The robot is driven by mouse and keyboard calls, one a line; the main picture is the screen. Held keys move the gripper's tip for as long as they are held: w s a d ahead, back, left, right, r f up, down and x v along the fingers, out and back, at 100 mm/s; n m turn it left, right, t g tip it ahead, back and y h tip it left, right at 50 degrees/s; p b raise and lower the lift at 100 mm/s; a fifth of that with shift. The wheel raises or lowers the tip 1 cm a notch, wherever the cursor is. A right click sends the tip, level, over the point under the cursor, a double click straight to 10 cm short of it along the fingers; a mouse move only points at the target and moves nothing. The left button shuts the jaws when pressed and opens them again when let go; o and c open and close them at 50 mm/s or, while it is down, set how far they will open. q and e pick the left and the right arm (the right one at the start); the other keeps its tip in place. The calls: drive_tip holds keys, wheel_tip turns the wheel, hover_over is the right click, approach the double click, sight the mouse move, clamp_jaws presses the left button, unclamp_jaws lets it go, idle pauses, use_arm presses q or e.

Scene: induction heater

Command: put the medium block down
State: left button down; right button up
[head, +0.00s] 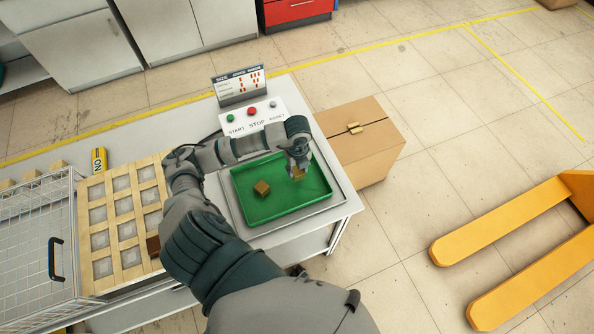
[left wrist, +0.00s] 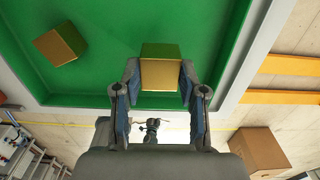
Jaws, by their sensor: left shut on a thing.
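My left gripper (head: 298,164) is over the right part of the green tray (head: 258,212) in the head view. It is shut on a brass-coloured block (head: 299,172), which the gripper partly hides. In the left wrist view the held block (left wrist: 160,74) sits between the two fingers (left wrist: 158,92), with the green tray behind it. I cannot tell whether it touches the tray floor. Another brass-coloured block (head: 262,188) lies in the tray to the left; it also shows in the left wrist view (left wrist: 60,46). My right gripper is not in view.
A wooden grid rack (head: 126,250) and a wire basket (head: 35,235) stand left of the tray. A control panel (head: 252,117) with buttons and a display (head: 238,86) are behind it. A cardboard box (head: 365,150) and a yellow pallet jack (head: 510,225) are to the right.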

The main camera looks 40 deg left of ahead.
sight(298, 172)
use_arm(q)
drive_tip(key=shift+w+a, duration=0.25)
drive_tip(key=shift+w, duration=0.1)
drive_tip(key=shift+f, duration=0.15)
wheel_tip(298, 172, down, 3)
drive_tip(key=shift+f, duration=0.15)
drive_tip(key=c, duration=0.7)
unclamp_jaws()
drive_tip(key=shift+o, duration=0.2)
wheel_tip(298, 172, up, 12)
drive_tip(key=shift+r, duration=0.1)
